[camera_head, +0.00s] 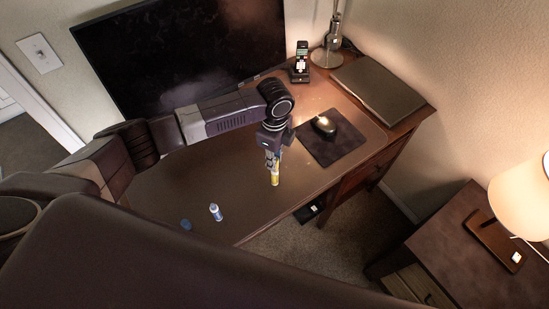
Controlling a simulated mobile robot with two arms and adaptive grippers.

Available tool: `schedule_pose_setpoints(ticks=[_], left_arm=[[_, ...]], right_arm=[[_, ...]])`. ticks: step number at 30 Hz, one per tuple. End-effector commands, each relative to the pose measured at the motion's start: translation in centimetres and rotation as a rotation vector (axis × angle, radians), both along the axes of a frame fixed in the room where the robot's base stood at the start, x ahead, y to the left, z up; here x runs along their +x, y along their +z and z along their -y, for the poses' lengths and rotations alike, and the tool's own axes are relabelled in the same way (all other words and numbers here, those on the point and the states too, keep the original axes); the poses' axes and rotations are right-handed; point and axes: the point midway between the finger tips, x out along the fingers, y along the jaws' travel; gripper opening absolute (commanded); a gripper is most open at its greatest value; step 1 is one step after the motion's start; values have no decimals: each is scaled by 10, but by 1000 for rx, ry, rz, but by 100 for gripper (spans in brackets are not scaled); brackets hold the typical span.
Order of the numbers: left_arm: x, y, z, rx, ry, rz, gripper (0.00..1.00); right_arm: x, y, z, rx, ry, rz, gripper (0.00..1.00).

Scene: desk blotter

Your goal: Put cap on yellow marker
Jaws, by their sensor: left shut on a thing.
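The yellow marker (275,178) is upright, near the middle of the desk's front part. My left gripper (272,162) points down over it and is shut at its upper end. The fingers hide that end, so I cannot tell whether a cap is between them or on the marker. I also cannot tell whether the marker's foot touches the desk. No separate yellow cap shows. My right gripper is not in view.
A blue-and-white marker (215,212) stands on the desk (240,205) to the left, with a small blue piece (186,224) beside it. A mouse (324,125) on a dark pad (335,142), a phone (301,62), a lamp base (326,58) and a monitor (180,50) are behind.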

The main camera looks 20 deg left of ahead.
Motion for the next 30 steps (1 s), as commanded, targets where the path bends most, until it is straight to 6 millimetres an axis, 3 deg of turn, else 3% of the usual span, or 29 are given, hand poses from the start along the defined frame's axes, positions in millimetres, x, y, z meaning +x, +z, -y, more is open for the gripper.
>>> schedule_pose_setpoints(ticks=[18,19,24,30], left_arm=[[0,-16,0,-1,-1,0,8],[0,-15,0,-1,-1,1,19],[0,-15,0,-1,-1,0,36],[0,-15,0,-1,-1,0,36]], right_arm=[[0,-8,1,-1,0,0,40],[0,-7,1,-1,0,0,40],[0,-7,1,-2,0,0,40],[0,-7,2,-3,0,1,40]])
